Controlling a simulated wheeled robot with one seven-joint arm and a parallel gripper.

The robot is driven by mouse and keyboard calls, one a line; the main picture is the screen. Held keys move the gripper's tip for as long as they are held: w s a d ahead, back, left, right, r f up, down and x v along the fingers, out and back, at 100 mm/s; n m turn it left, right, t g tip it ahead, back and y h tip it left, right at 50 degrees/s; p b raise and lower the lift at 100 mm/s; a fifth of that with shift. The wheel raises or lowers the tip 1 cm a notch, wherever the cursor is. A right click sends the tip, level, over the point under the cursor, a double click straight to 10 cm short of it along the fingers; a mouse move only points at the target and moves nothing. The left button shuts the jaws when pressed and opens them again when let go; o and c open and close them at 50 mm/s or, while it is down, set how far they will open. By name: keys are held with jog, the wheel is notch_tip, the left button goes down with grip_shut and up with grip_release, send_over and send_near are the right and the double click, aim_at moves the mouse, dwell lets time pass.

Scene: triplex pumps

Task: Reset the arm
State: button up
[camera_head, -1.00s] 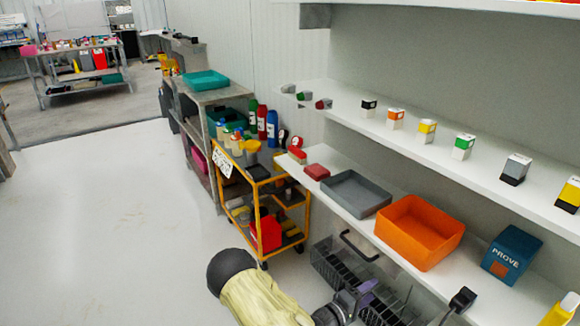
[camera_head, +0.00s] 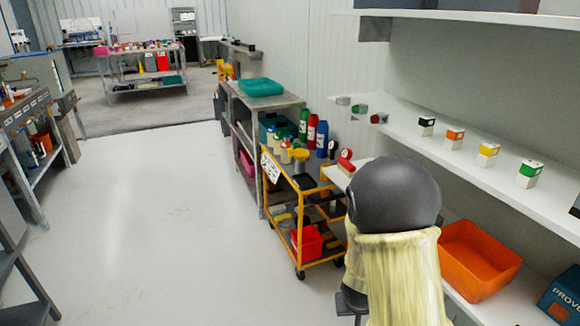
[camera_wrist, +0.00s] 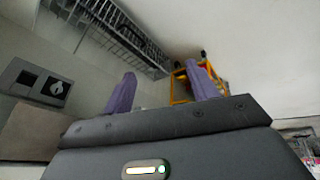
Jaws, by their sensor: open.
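My gripper (camera_wrist: 162,92) shows in the wrist view with its two purple fingers wide apart and nothing between them. In the head view my arm, with its dark round joint and cream sleeve, rises at the lower right in front of the shelves; the gripper itself is hidden there. Past the fingers, the wrist view shows a dark wire rack (camera_wrist: 125,35) and the yellow cart (camera_wrist: 181,85), both apart from the gripper.
An orange bin (camera_head: 480,262) and a blue box (camera_head: 566,298) stand on the lower shelf. Small boxes line the middle shelf (camera_head: 400,118). The yellow cart (camera_head: 315,262) holds bottles beside a grey table with a teal tray (camera_head: 261,87). The floor (camera_head: 160,220) at left is clear.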

jog(key=s+a+r+g+y, duration=0.2)
jog(key=s+r, duration=1)
jog(key=s, duration=0.1)
jog(key=w+r+p+v, duration=0.1)
jog(key=w+p+v, duration=0.2)
jog(key=p+v, duration=1.2)
jog(key=w+r+p+v, duration=0.1)
jog(key=w+p+v, duration=0.3)
jog(key=p+v, duration=1.2)
jog(key=shift+w+p, duration=0.45)
jog(key=shift+p, duration=0.4)
jog(key=shift+f, duration=0.15)
